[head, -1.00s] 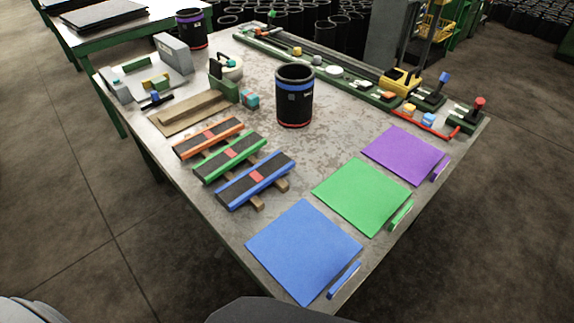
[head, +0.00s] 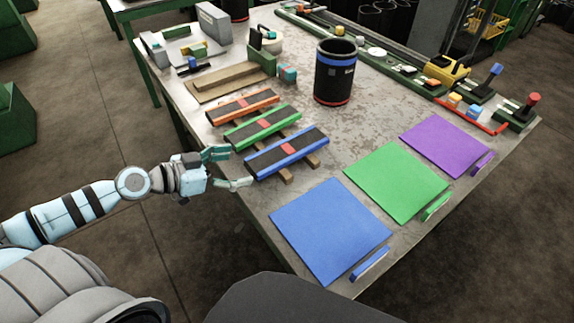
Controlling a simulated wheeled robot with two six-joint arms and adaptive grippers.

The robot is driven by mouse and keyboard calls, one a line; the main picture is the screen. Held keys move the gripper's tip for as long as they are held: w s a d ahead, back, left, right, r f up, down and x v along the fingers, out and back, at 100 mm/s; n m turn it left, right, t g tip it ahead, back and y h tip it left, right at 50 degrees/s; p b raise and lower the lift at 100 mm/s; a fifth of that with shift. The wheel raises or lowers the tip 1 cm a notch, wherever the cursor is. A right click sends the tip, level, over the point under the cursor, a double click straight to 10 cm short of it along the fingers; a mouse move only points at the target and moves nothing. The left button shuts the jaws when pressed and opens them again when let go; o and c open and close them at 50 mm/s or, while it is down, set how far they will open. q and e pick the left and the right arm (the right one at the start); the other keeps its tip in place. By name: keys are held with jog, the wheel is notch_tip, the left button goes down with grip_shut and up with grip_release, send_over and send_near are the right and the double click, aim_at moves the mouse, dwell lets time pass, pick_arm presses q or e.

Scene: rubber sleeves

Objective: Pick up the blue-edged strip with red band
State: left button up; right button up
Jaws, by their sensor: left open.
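The blue-edged strip (head: 287,153) is black with a red band across its middle. It lies nearest the front of three strips on wooden bars. Behind it lie the green-edged strip (head: 262,126) and the orange-edged strip (head: 242,105), each also with a red band. My left gripper (head: 231,168) is open at the left end of the blue-edged strip, its fingers pointing towards that end. I cannot tell whether it touches the strip. My right gripper is not in view.
Blue (head: 330,230), green (head: 396,180) and purple (head: 446,146) mats lie along the front right of the table. A black cylinder with a blue band (head: 335,72) stands behind the strips. Tools and blocks fill the back.

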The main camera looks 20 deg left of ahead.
pick_arm(q)
jog(key=b+x, duration=0.1)
jog(key=x, duration=0.2)
jog(key=shift+w+d, duration=0.1)
jog(key=shift+w, duration=0.2)
jog(key=x, duration=0.5)
jog(key=shift+w+d+f, duration=0.1)
jog(key=shift+w+d, duration=0.05)
jog(key=shift+w, duration=0.1)
jog(key=shift+s, duration=0.1)
jog(key=c, duration=1.3)
jog(key=shift+o, duration=0.2)
